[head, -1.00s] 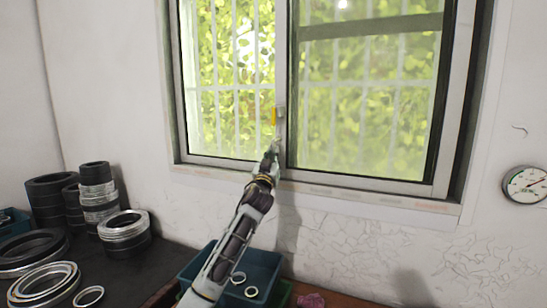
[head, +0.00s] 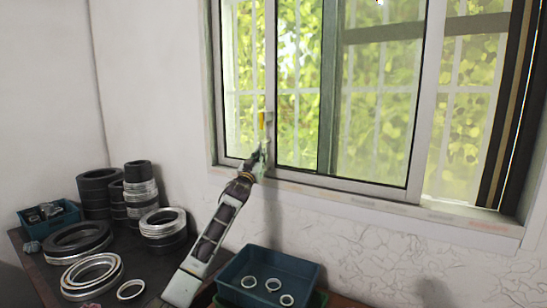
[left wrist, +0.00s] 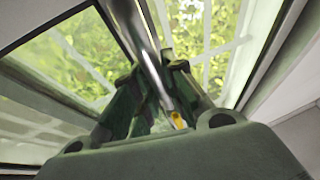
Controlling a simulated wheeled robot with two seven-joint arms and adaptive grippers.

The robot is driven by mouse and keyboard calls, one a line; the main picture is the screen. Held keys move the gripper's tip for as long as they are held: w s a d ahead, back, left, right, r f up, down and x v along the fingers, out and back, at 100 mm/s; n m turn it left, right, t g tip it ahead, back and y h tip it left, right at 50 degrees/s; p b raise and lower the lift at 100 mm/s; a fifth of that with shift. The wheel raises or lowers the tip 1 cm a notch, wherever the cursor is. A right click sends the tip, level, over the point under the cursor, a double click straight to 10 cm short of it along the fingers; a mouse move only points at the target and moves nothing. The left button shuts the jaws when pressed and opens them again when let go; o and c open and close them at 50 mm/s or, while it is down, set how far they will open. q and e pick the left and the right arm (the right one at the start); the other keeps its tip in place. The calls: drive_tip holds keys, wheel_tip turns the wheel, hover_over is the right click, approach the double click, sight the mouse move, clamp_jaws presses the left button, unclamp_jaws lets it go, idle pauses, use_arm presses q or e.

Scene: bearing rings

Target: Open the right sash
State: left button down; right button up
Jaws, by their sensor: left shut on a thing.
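The right sash (head: 417,110) is a light-framed glass pane. It stands slid to the left over part of the left pane, with an open gap (head: 465,120) at its right showing bars and foliage. A handle with a yellow part (head: 263,121) is on its left stile. My left gripper (head: 259,156) is at the lower part of that handle. In the left wrist view its fingers (left wrist: 155,90) close around a shiny metal bar (left wrist: 146,45), with the yellow part (left wrist: 177,120) beside them. The exact contact is partly hidden. My right gripper is out of view.
Below the window, a blue bin (head: 232,295) holds several small rings. Stacked dark and silver bearing rings (head: 163,230) stand on the table at left, with another blue bin (head: 30,222) behind. The window sill (head: 350,203) is clear.

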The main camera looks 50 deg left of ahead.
use_arm(q)
drive_tip(key=shift+s+a, duration=0.25)
drive_tip(key=shift+a, duration=0.35)
drive_tip(key=shift+s+a, duration=0.2)
drive_tip(key=shift+a, duration=0.4)
drive_tip(key=c, duration=1.5)
unclamp_jaws()
drive_tip(key=shift+o, duration=0.2)
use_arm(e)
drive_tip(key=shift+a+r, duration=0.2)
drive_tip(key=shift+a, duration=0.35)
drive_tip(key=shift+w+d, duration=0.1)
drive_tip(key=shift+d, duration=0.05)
use_arm(q)
drive_tip(key=shift+f, duration=0.1)
